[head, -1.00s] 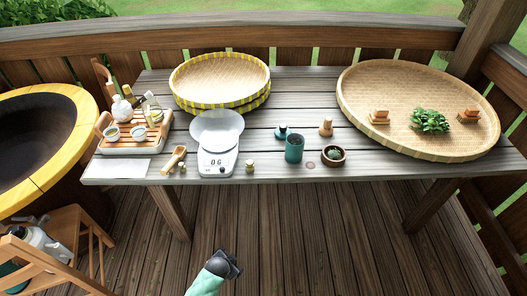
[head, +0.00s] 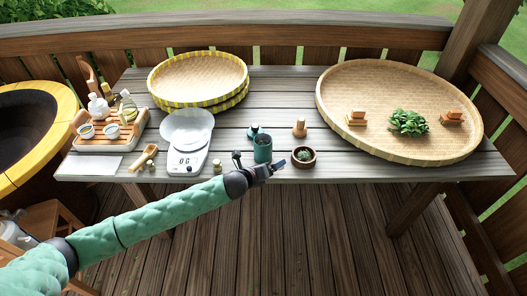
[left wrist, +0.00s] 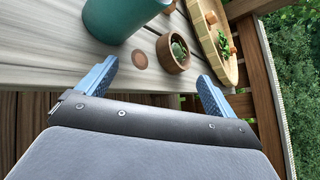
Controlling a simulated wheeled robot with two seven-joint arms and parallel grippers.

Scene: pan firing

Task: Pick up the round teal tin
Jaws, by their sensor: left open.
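The round teal tin (head: 263,152) stands upright near the front edge of the wooden table, between the scale and a small brown bowl. It also shows at the top of the left wrist view (left wrist: 120,14), cut off by the frame. My left gripper (head: 258,163) is at the table's front edge, just in front of the tin, with its fingers spread. In the left wrist view the open gap between my fingers (left wrist: 156,72) is empty and faces the table edge and the bowl. The tin lies beyond the left finger, outside the gap. My right gripper is not in view.
The brown bowl (head: 303,156) holding a small plant is right of the tin. A dark teal object (head: 254,132) and a wooden piece (head: 300,128) stand behind it. The white scale (head: 186,157) is to the left. A large woven tray (head: 340,130) fills the table's right side.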

